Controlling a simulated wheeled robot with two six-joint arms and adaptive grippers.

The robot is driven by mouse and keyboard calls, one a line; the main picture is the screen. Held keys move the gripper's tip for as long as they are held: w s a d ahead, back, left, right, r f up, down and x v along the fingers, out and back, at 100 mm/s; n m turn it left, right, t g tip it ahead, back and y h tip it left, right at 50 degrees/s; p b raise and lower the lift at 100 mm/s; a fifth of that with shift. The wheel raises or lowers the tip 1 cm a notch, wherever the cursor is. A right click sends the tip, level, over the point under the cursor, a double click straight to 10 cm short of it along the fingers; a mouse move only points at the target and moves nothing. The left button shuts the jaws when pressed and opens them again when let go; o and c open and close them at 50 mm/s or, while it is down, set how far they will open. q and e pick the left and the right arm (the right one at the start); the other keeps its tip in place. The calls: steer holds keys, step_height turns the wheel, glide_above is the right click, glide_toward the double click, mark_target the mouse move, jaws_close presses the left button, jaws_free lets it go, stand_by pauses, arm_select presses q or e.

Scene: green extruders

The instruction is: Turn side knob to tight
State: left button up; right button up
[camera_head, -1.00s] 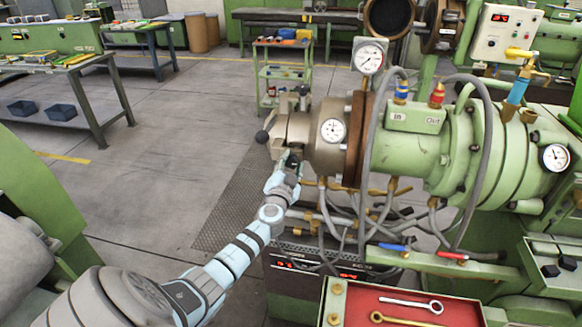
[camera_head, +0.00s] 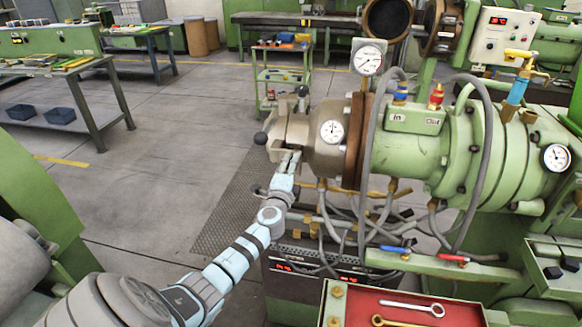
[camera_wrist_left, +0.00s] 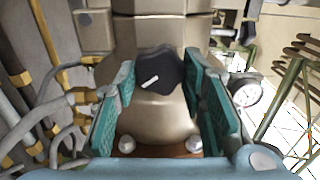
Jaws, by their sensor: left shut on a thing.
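The dark lobed side knob (camera_wrist_left: 160,72), with a white pointer mark, sits on the tan metal head of the extruder in the left wrist view. The mark runs slantwise, its right end a little higher. My left gripper (camera_wrist_left: 159,74) has its teal finger pads on both sides of the knob and is shut on it. In the head view my left gripper (camera_head: 290,160) is at the near side of the tan extruder head (camera_head: 294,128); the knob is hidden there. My right gripper is in neither view.
A pressure gauge (camera_head: 332,131) sits on the head right of my gripper. Hoses and brass fittings (camera_head: 330,205) hang below it. A black ball handle (camera_head: 260,138) sticks out to the left. A red tray (camera_head: 380,312) with wrenches is at the front. The floor at left is clear.

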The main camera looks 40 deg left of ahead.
arm_select(q)
steer(key=shift+f+m+p, duration=0.15)
steer(key=shift+m+p, duration=0.2)
steer(key=shift+m, duration=3.25)
steer(key=o, duration=1.2)
steer(key=v, duration=1.2)
